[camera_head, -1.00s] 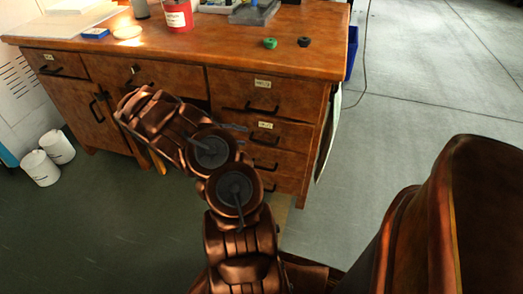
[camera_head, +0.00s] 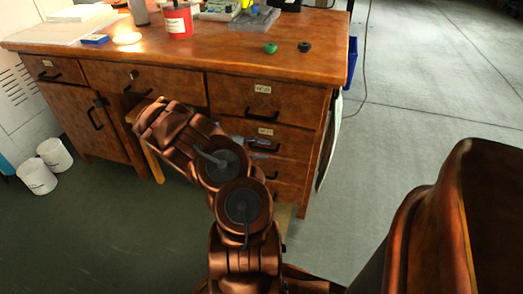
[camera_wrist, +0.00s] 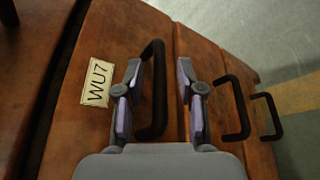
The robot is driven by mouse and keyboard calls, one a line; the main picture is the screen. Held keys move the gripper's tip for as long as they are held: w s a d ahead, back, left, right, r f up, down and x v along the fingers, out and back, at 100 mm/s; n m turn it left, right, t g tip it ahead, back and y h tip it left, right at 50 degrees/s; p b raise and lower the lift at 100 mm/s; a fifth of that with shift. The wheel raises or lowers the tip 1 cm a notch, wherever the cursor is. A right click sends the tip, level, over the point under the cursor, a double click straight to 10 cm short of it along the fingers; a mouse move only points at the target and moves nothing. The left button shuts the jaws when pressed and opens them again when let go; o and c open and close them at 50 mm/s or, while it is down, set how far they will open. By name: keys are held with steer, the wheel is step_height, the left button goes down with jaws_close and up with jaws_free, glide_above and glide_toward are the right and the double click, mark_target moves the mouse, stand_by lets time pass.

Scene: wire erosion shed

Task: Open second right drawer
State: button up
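The second right drawer (camera_head: 291,140) is a brown wooden front in the desk's right column, with a small label and a black bar handle. It looks shut. In the wrist view the same drawer (camera_wrist: 115,45) carries a label (camera_wrist: 97,82) reading "WU7". Its black handle (camera_wrist: 159,85) lies between the two fingers of my gripper (camera_wrist: 158,68). The fingers are apart, one on each side of the handle, and hold nothing; I cannot tell whether either touches it. In the head view my gripper (camera_head: 250,142) is at this drawer's front, partly hidden behind my arm.
The top right drawer (camera_head: 300,100) is above and lower drawers (camera_head: 290,170) are below, all shut. The desk top (camera_head: 230,50) holds a red can (camera_head: 178,22) and small items. White buckets (camera_head: 55,153) stand at left. Floor at right (camera_head: 430,80) is open.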

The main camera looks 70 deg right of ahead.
jaws_close()
stand_by(0.7)
